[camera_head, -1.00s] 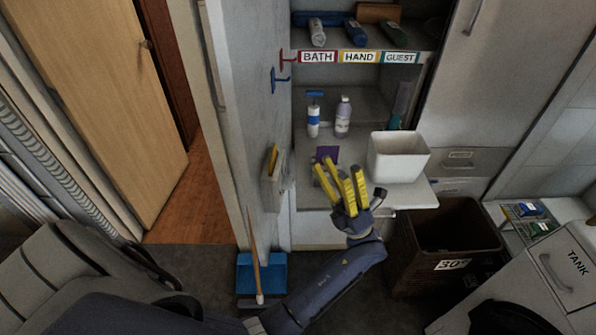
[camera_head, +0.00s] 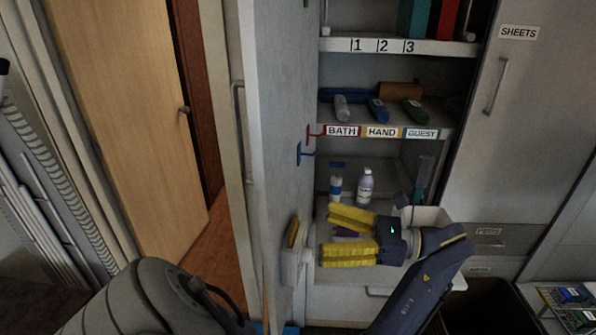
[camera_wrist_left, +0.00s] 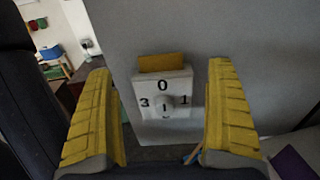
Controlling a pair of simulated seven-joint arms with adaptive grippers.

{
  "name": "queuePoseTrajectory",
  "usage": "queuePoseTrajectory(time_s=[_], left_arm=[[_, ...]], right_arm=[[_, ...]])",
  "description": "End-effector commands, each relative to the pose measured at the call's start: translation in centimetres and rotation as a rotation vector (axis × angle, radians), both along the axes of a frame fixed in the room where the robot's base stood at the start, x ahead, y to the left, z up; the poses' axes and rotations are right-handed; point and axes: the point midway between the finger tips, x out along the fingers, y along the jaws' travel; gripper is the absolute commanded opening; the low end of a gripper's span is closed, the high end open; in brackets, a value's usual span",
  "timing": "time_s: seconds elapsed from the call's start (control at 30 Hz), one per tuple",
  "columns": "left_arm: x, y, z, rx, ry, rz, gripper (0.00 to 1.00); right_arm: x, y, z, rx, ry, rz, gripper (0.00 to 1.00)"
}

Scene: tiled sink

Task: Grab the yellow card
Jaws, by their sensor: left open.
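The yellow card (camera_head: 293,232) sticks up from the top of a white holder (camera_head: 292,268) on the grey wall panel. In the left wrist view the card (camera_wrist_left: 161,62) shows as a flat yellow strip above the holder (camera_wrist_left: 148,88), whose face has a dial and the marks 0, 1 and 3. My left gripper (camera_head: 327,234) is open and empty, to the right of the card, with its yellow fingers pointing left at it. In the left wrist view the fingers (camera_wrist_left: 161,75) stand wide on either side of the card, apart from it. My right gripper is not in view.
A wooden stick (camera_head: 266,300) leans below.

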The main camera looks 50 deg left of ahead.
Motion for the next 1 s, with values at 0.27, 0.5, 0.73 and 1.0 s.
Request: queuePoseTrajectory(time_s=[0.27, 0.5, 0.73, 1.0], left_arm=[[-1.6, 2.0, 0.0, 0.004, 0.001, 0.001, 0.89], [-3.3, 4.2, 0.0, 0.004, 0.002, 0.000, 0.89], [-3.9, 4.9, 0.0, 0.003, 0.003, -0.001, 0.89], [-3.8, 4.9, 0.0, 0.001, 0.003, -0.001, 0.83]], right_arm=[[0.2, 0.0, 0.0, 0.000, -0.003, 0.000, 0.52], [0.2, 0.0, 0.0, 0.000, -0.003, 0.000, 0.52], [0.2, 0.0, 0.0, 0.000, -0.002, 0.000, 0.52], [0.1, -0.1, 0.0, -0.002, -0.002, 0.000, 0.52]])
